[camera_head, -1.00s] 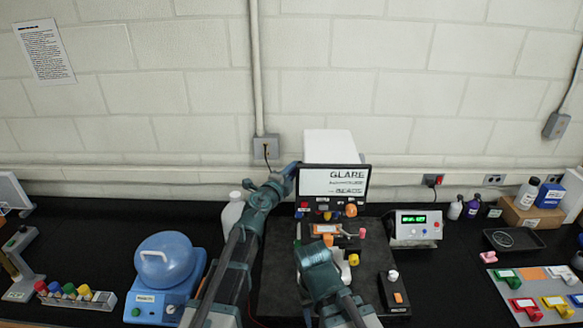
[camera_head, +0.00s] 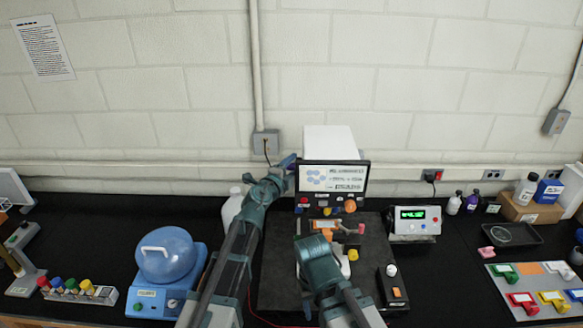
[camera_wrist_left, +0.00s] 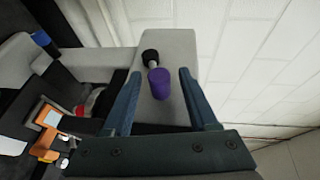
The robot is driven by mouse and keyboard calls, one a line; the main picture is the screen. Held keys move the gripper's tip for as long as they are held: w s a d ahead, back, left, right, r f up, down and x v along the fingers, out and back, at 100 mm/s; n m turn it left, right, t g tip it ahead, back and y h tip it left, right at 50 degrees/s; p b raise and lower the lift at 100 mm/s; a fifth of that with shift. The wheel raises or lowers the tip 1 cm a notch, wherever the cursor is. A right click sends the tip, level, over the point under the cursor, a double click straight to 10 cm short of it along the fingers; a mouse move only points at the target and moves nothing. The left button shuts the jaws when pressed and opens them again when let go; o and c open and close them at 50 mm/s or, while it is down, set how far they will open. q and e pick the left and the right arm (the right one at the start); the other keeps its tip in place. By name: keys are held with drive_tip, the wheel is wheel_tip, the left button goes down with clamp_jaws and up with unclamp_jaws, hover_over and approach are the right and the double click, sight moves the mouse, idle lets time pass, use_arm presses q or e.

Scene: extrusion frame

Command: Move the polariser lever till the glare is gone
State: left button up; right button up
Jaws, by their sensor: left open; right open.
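My left gripper (camera_head: 291,163) is at the left edge of the display screen (camera_head: 332,178). In the left wrist view it is open (camera_wrist_left: 156,75), with a purple knob (camera_wrist_left: 159,83) in the gap between its fingers. A black knob (camera_wrist_left: 150,57) stands just beyond, on a grey housing (camera_wrist_left: 180,55). I cannot tell which part is the polariser lever. The screen shows pale blue round shapes and lines of text. My right gripper (camera_head: 308,240) is open, low over the instrument's front; its fingertips are mostly hidden by its own body.
An orange stage part (camera_head: 326,225) and a yellow knob (camera_head: 353,255) lie close to my right gripper. A white bottle (camera_head: 232,207) and a blue-domed device (camera_head: 164,255) stand left of the instrument. A control box with green display (camera_head: 413,214) stands right.

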use_arm(q)
drive_tip(key=shift+s, duration=0.1)
drive_tip(key=f+v, duration=0.1)
drive_tip(key=v, duration=0.6)
drive_tip(key=shift+s+r+p, duration=0.15)
drive_tip(key=shift+r+p, duration=0.25)
drive_tip(key=shift+r, duration=0.05)
